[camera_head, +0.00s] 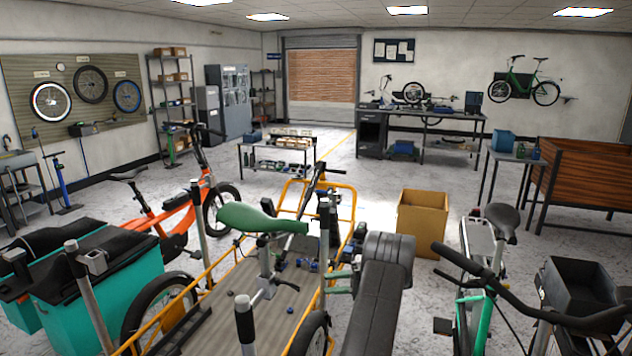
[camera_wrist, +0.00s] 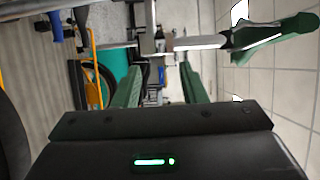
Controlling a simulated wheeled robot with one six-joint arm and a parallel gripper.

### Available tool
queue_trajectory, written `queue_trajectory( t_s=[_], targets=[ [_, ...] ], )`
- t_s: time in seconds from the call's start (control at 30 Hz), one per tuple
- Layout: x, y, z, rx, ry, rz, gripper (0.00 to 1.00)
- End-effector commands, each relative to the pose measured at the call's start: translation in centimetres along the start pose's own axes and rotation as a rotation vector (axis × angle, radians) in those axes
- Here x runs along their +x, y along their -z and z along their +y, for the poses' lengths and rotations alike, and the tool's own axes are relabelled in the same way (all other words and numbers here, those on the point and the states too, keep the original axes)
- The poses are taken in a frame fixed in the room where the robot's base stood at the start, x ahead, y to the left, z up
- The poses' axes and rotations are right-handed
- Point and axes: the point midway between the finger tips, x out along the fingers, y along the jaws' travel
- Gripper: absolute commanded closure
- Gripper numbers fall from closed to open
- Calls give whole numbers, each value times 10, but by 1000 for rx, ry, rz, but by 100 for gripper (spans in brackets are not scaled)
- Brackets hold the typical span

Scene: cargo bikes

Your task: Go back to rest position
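My gripper (camera_wrist: 160,72) shows in the wrist view as two green fingers beyond a dark bar. The fingers stand apart with a gap between them, and I see nothing held. The wrist picture is turned on its side, with ceiling tiles at the right. A green saddle (camera_wrist: 272,36) and its post lie beyond the fingers, at upper right.
The green saddle (camera_head: 262,219) stands above a cargo bike's wooden deck (camera_head: 262,312). Teal boxes (camera_head: 97,280) are at left, beside an orange bike (camera_head: 178,215). A cardboard box (camera_head: 422,222) and a green-framed bike (camera_head: 490,320) are at right. Open floor lies farther back.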

Motion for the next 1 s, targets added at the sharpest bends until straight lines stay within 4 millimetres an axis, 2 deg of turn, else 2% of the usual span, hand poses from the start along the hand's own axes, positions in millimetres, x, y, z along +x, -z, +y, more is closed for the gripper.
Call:
queue_trajectory(
  t_s=[0.03, 0.33, 0.4, 1.0],
  targets=[
    [-1, 0, -4, 2, 1, 0, 62],
    [-5, -3, -4, 1, 2, 0, 62],
    [-4, -2, 6, -2, 0, -1, 62],
    [6, 1, 5, -1, -1, 1, 62]
  ],
)
